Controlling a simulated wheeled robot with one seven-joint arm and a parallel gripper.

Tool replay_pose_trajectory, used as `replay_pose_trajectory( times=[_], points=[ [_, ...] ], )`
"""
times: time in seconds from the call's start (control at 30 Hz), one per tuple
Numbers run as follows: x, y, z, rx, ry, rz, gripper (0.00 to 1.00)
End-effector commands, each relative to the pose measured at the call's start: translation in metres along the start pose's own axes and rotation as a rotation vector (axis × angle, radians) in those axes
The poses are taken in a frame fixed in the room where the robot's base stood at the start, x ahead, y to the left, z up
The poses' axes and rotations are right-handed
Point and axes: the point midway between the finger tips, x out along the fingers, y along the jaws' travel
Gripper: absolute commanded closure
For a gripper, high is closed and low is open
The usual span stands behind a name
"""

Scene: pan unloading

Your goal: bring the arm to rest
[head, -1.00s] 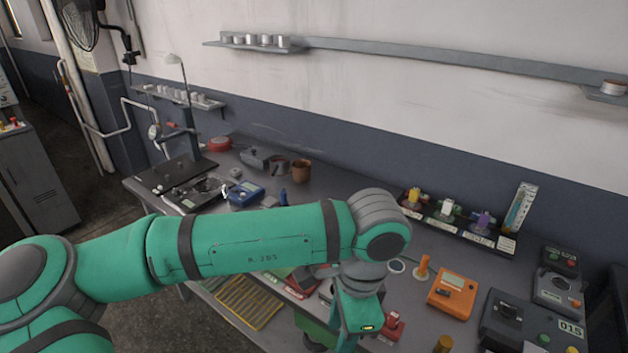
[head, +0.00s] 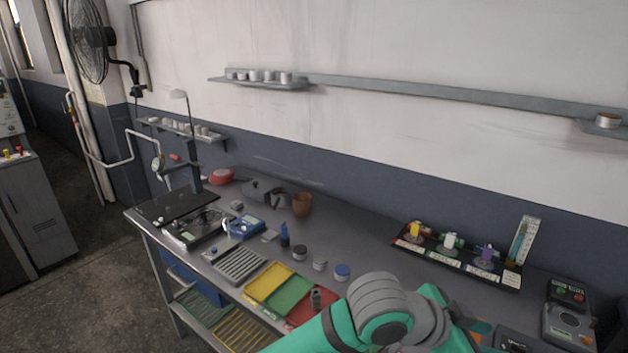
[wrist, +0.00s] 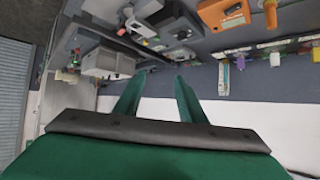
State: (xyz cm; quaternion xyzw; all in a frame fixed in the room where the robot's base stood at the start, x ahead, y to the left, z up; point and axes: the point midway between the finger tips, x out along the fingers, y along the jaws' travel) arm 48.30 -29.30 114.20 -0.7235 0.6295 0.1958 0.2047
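My gripper shows in the wrist view (wrist: 158,98), its two green fingers spread apart with nothing between them. Beyond the fingers are the wall and bench equipment, seen at a turned angle. In the head view my green arm with grey joints crosses the bottom right, over the front of the bench (head: 350,245). My gripper's fingertips are not visible in the head view.
Yellow (head: 268,282), green (head: 289,296) and red (head: 306,308) trays lie on the bench, left of my arm. Small jars, including a blue-lidded one (head: 342,272), stand behind them. A black rack (head: 455,258) and control boxes (head: 568,318) are at right.

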Motion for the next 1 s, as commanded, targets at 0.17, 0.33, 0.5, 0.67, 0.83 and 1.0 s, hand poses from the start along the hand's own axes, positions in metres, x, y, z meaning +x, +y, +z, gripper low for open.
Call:
replay_pose_trajectory(
  times=[0.17,0.33,0.5,0.67,0.83,1.0],
  points=[
    [0.004,-0.006,-0.034,-0.070,0.235,-0.033,0.63],
    [-0.001,-0.018,-0.055,-0.151,0.436,-0.084,0.63],
    [-0.010,-0.034,-0.062,-0.245,0.615,-0.152,0.63],
    [-0.020,-0.051,-0.053,-0.344,0.757,-0.231,0.63],
    [-0.029,-0.066,-0.029,-0.454,0.877,-0.332,0.63],
    [-0.036,-0.076,0.009,-0.563,0.962,-0.449,0.63]
  ],
)
